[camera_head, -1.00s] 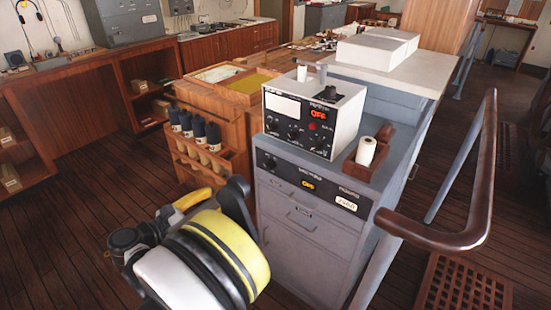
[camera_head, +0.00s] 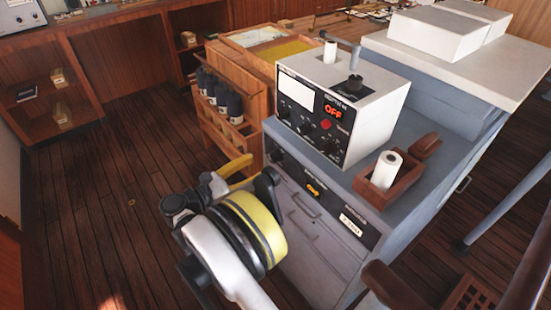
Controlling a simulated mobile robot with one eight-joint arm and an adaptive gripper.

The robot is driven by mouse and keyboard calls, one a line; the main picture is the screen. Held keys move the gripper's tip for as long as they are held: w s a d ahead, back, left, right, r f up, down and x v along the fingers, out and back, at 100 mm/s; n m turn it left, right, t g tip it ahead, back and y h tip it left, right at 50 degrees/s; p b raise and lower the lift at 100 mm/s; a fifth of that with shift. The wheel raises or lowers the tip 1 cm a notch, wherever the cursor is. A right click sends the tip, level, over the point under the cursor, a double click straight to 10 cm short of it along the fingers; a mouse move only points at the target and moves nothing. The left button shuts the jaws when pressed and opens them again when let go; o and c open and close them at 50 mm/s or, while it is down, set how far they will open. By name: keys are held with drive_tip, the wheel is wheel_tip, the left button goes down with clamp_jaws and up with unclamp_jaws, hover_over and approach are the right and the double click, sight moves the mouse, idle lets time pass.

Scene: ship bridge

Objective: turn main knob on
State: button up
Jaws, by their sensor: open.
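A white instrument box (camera_head: 385,88) with a dark front panel stands on the grey cabinet. The panel carries several black knobs, including a lower-right knob (camera_head: 330,147), a red round part (camera_head: 326,124), and a glowing orange OFF sign (camera_head: 333,111). Which one is the main knob I cannot tell. My gripper (camera_head: 208,183), at the end of my yellow, black and white arm, is left of the cabinet, apart from the panel. It is open; its fingers are partly hidden, and nothing shows held in it.
The grey cabinet (camera_head: 310,255) has drawers and a dark strip with a small orange sign (camera_head: 313,190). A wooden holder with a white roll (camera_head: 385,170) stands right of the box. A wooden rack (camera_head: 205,122) holds dark cylinders. A handrail (camera_head: 390,285) crosses lower right. Floor at left is clear.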

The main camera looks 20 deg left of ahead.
sight(271, 160)
drive_tip(key=b+x, duration=0.1)
drive_tip(key=x, duration=0.5)
drive_tip(key=shift+w+d, duration=0.2)
drive_tip(key=shift+w, duration=0.05)
clamp_jaws()
